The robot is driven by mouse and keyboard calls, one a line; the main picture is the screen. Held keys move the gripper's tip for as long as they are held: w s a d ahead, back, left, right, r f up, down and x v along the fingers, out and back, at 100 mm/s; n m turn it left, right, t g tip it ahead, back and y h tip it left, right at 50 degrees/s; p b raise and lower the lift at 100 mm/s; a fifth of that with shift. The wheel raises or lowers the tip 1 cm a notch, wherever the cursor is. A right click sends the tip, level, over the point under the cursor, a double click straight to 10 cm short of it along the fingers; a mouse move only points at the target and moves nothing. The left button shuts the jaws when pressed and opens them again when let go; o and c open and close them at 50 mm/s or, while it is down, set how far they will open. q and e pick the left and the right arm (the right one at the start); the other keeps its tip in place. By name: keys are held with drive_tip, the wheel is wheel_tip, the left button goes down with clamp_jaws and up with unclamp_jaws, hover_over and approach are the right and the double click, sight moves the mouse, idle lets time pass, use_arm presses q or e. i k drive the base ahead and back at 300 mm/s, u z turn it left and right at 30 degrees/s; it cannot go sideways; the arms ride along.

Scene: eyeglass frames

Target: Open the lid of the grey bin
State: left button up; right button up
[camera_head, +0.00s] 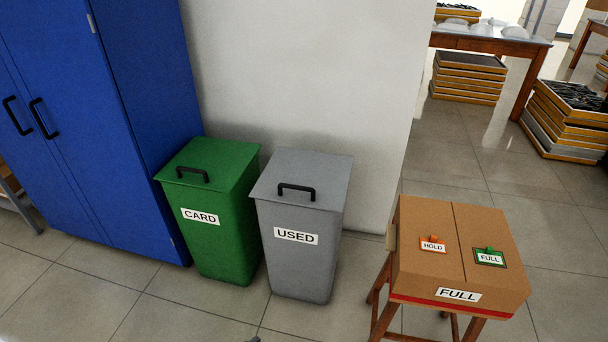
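The grey bin (300,251) stands on the floor in the middle of the view, with a white "USED" label on its front. Its grey lid (318,170) is down and looks closed. A black handle (296,190) sits on the lid near its front edge. Neither of my grippers can be made out in the view. A tiny grey bit shows at the bottom edge, too little to identify.
A green bin (225,242) labelled "CARD" stands close on the left, its lid down. A blue cabinet (150,110) is farther left. A pale wall (300,75) is behind. A cardboard box (425,275) labelled "FULL" sits on a wooden stand at right. Floor in front is clear.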

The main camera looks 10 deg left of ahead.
sight(317, 180)
drive_tip(key=u, duration=0.35)
drive_tip(key=i, duration=0.35)
drive_tip(key=u, duration=0.95)
drive_tip(key=i, duration=0.75)
drive_tip(key=z, duration=0.05)
